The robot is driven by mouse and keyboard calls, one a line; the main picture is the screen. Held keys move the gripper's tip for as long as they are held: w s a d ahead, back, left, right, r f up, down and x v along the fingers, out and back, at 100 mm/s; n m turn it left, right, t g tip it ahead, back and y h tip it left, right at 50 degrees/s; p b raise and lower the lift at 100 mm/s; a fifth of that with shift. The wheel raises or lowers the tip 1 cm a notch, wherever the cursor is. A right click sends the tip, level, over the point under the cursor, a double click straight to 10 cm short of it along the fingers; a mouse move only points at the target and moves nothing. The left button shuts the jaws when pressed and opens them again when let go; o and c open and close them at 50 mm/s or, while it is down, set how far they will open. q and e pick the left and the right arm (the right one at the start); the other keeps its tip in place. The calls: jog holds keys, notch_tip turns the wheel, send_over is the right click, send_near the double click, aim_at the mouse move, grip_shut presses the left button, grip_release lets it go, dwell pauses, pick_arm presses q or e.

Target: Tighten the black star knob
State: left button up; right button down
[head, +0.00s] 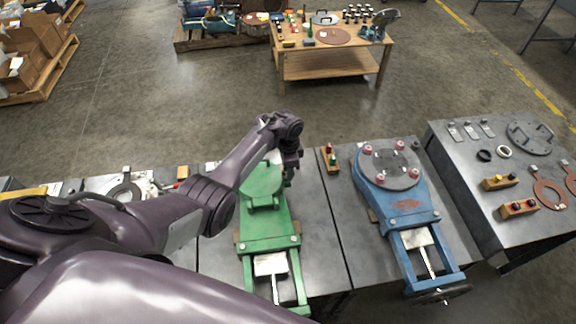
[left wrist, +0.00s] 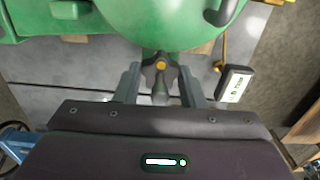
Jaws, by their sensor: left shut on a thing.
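The black star knob (left wrist: 160,73) has a yellow centre and sits beside the green machine body (left wrist: 120,22) in the left wrist view. My left gripper (left wrist: 160,82) has one finger on each side of the knob and is shut on it. In the head view my left gripper (head: 290,178) points down at the right edge of the green machine (head: 266,215); the knob is hidden there. My right gripper is not in view.
A blue machine (head: 403,200) stands on the bench to the right. A side table (head: 490,180) holds gaskets and small blocks. A wooden table (head: 334,63) stands behind, with open floor between.

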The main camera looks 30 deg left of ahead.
pick_arm(q)
jog(key=shift+m, duration=0.6)
jog(key=o, duration=1)
jog(key=shift+r, duration=0.1)
notch_tip(320, 180, up, 7)
jog(key=shift+d+p, duration=0.1)
jog(key=shift+p, duration=0.65)
jog(key=shift+r, duration=0.3)
